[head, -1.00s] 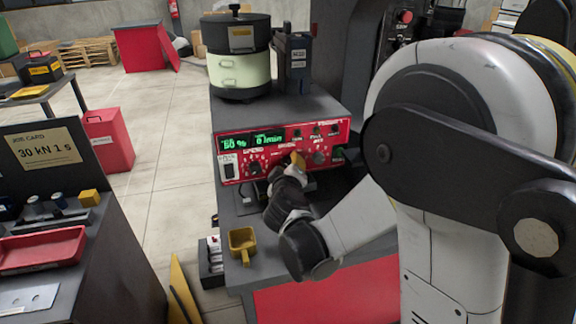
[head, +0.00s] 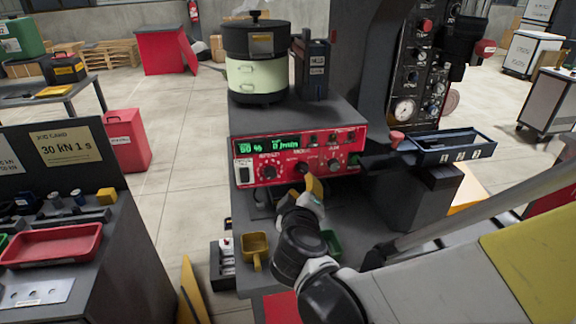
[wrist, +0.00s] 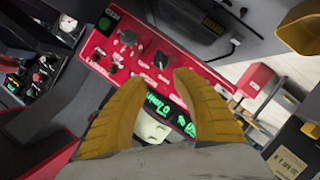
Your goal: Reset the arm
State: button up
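My gripper (head: 313,187) is in front of the lower edge of the red control panel (head: 237,178). Its two yellow fingers stand apart in the wrist view (wrist: 160,78), with nothing held between them. The panel also shows in the wrist view (wrist: 150,55), tilted, with its knobs beyond the fingertips and its green display partly between the fingers. Whether a fingertip touches the panel cannot be told. My arm reaches in from the lower right of the head view, bent low over the bench.
A round feeder bowl unit (head: 257,75) and a dark box (head: 312,70) stand on the panel's housing. A yellow scoop-like cup (head: 256,246) sits on the bench. A dark tray (head: 447,150) juts out at right. A side table with a red tray (head: 50,245) is at left.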

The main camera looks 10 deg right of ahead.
jog(key=shift+s, duration=0.1)
jog(key=s+d+f+m+g+y, duration=0.1)
jog(key=s+d+f+m+g, duration=0.1)
jog(key=s+d+m+g, duration=0.5)
jog(key=s+a+y, duration=0.3)
jog(key=s, duration=0.8)
jog(key=shift+s+a+f+n, duration=0.15)
jog(key=shift+s+a+n, duration=0.15)
jog(key=shift+n, duration=0.1)
dwell(0.4)
